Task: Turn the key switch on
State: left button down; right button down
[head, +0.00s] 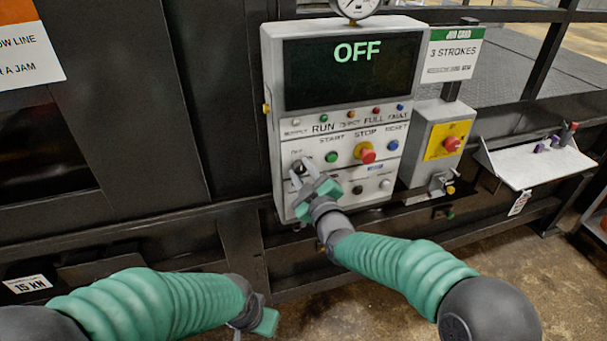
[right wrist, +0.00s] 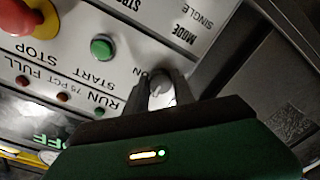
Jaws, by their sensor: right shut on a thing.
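The key switch (right wrist: 157,90) is a small grey knob on the lower left of the control panel (head: 338,120), left of the green START button (head: 331,157). My right gripper (head: 301,167) reaches the panel there and is shut on the key switch, with one finger on each side of it in the right wrist view (right wrist: 160,92). The gripper hides much of the switch in the head view. The panel's display (head: 352,70) reads OFF in green. My left gripper (head: 262,318) is low at the front, away from the panel; its fingers do not show clearly.
A red STOP button (head: 367,154) and blue RESET button (head: 393,145) sit right of START. A box with a red emergency button (head: 452,144) stands to the right. A white shelf (head: 540,165) lies farther right. A dark frame rail runs below the panel.

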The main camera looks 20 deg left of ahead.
jog(key=m+b, duration=0.7)
jog(key=b, duration=0.2)
jog(key=shift+r, duration=0.1)
jog(key=m+b, duration=0.3)
jog(key=shift+r+t, duration=0.15)
jog(key=shift+t, duration=0.15)
jog(key=shift+r+m+b, duration=0.1)
jog(key=shift+m+b, duration=0.3)
jog(key=shift+m, duration=0.4)
jog(key=shift+r, duration=0.1)
jog(key=c, duration=1.2)
grip_release()
jog(key=shift+w, duration=0.1)
jog(key=shift+c, duration=0.2)
jog(key=shift+o, duration=0.9)
jog(key=shift+a+f, duration=0.1)
jog(key=shift+f, duration=0.25)
